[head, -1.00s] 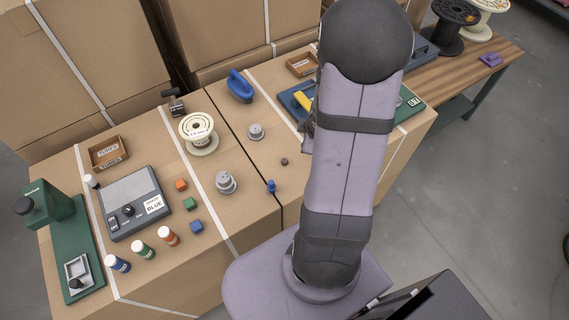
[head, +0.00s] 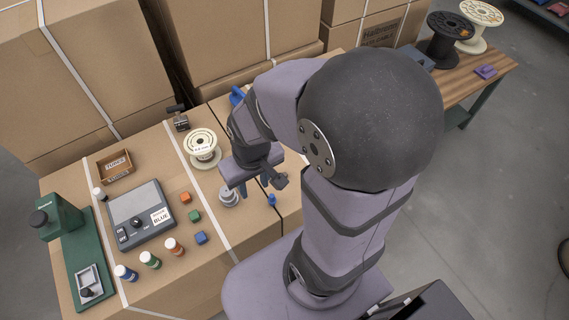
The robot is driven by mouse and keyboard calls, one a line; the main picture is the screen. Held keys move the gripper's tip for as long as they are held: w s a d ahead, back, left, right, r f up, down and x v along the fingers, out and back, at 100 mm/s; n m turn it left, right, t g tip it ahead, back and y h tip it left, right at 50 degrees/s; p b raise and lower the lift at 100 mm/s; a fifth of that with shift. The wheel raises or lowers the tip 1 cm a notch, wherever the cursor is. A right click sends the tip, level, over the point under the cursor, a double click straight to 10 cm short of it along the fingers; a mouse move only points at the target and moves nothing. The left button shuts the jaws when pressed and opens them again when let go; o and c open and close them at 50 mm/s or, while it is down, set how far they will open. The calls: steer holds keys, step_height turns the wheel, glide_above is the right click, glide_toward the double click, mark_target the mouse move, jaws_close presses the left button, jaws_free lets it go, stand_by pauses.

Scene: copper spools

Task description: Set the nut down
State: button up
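My gripper (head: 255,184) points down over the near middle of the cardboard-box worktop (head: 221,222). Its fingertips are small and partly covered by its own body, so I cannot tell whether they are apart or closed on something. I cannot make out the nut now; a small dark brown piece lay on the worktop in the earlier view, and my gripper and arm now cover that area. A small blue piece (head: 272,200) stands just in front of the gripper. A grey stepped weight (head: 229,197) is close at its left, partly hidden.
Left of the gripper are orange (head: 185,197), green (head: 194,216) and blue (head: 201,237) cubes, a grey scale-like device (head: 140,212), capped bottles (head: 150,259) and a green press (head: 75,240). My arm hides the worktop's right side.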

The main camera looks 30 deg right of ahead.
step_height(320, 180, up, 8)
steer(key=w+t+p, duration=0.1)
steer(key=w+p, duration=0.2)
steer(key=p, duration=0.4)
steer(key=m+t+h, duration=0.2)
steer(key=m, duration=0.3)
glide_toward(285, 173)
steer(key=shift+w+f+b, duration=0.2)
steer(key=shift+f+b, duration=1.05)
steer(key=shift+b, duration=0.55)
steer(key=shift+p+x, duration=0.6)
steer(key=shift+x, duration=0.2)
steer(key=shift+w+p+x, duration=0.2)
steer(key=shift+p+x, duration=0.2)
steer(key=shift+x, duration=1.35)
steer(key=shift+r, duration=0.1)
